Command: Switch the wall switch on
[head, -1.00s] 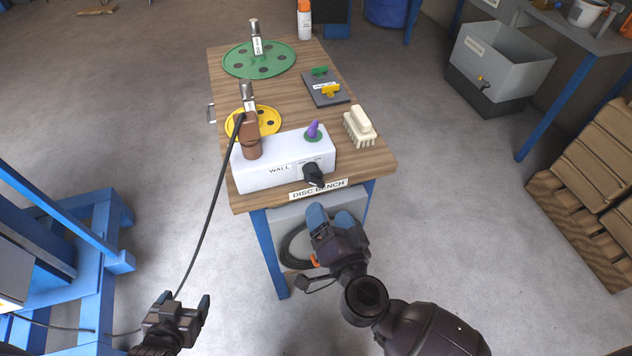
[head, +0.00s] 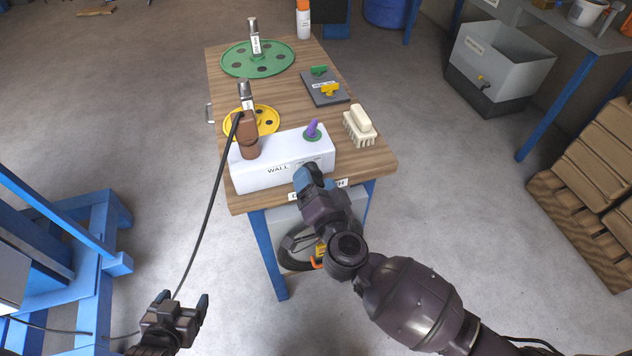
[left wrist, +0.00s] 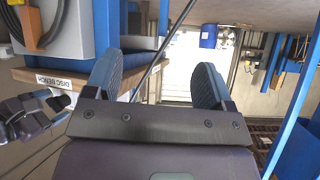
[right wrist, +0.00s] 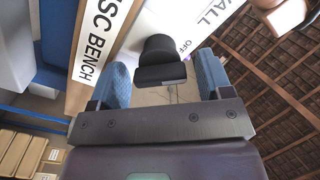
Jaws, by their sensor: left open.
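The white wall switch box (head: 262,176), labelled WALL, stands on the front of the disc bench. Its black rotary knob (right wrist: 160,62) shows in the right wrist view beside an OFF mark; in the head view my right gripper hides it. My right gripper (head: 308,178) is at the box's front face. In the right wrist view its blue fingers (right wrist: 163,82) are apart, with the knob in line with the gap; I cannot tell whether they touch it. My left gripper (head: 187,304) is open and empty, low to the left of the bench, also in the left wrist view (left wrist: 163,82).
A cream brush (head: 359,127), yellow disc (head: 266,121) and green disc (head: 258,60) lie on the bench. Blue framework (head: 100,235) stands at left.

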